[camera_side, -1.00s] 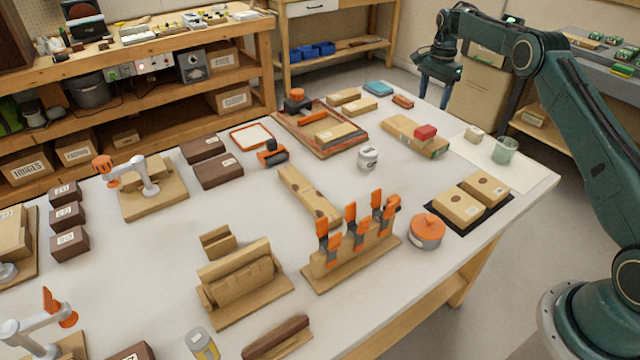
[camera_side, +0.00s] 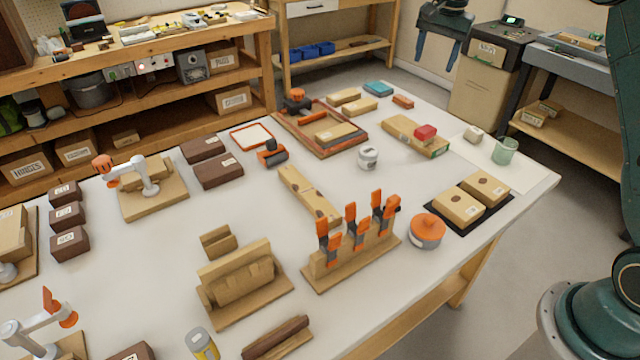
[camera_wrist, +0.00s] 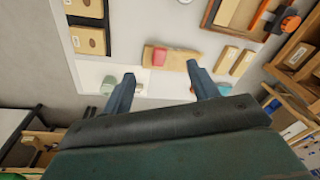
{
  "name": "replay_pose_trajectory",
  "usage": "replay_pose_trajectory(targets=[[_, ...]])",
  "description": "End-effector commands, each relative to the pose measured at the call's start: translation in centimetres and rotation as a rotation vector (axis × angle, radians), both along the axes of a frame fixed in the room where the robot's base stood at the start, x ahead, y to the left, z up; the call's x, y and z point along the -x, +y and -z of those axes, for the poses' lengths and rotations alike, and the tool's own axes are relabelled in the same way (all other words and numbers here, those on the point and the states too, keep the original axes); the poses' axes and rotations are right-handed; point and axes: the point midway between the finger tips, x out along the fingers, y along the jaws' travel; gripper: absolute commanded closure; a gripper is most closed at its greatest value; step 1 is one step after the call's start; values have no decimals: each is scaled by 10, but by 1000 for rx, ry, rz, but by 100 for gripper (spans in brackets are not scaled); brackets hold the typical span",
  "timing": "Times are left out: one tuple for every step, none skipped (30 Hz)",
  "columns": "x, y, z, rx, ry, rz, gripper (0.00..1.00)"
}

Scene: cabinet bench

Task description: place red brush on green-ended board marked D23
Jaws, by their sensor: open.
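A small red block-like thing (camera_side: 425,132), likely the red brush, rests on top of a tan board (camera_side: 404,127) toward the far right of the table. The board's near right end is green (camera_side: 438,152); its marking is too small to read. My gripper (camera_side: 436,64) is open and empty, raised beyond the table's far right end, apart from both. In the wrist view, the red thing (camera_wrist: 159,56) and the board (camera_wrist: 184,60) lie beyond my open fingertips (camera_wrist: 161,70).
A green cup (camera_side: 504,151) and a small tan block (camera_side: 473,134) stand right of the board. A white can (camera_side: 368,157) stands to its left. Tan boxes (camera_side: 458,206) lie on a black mat nearer. A tray (camera_side: 319,128) with tools lies left of the board.

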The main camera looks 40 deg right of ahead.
Motion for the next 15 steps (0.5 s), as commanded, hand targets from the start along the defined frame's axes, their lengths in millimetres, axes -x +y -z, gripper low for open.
replay_pose_trajectory(targets=[[9, 10, -13, 8, -12, -35, 40], [14, 15, -18, 12, -18, -56, 40], [21, 22, -26, 17, -26, -86, 40], [26, 27, -31, 22, -32, -107, 40], [31, 32, -36, 26, -38, -128, 40], [39, 38, -42, 32, -44, -156, 40], [45, 44, -46, 36, -49, -178, 40], [51, 49, -51, 41, -56, -199, 40], [59, 55, -56, 47, -63, -227, 40], [66, 60, -60, 53, -69, -249, 40], [72, 64, -64, 58, -75, -269, 40], [81, 71, -69, 64, -82, -299, 40], [88, 75, -72, 70, -89, -320, 40], [94, 79, -75, 74, -94, -342, 40], [104, 85, -78, 81, -101, -368, 40]])
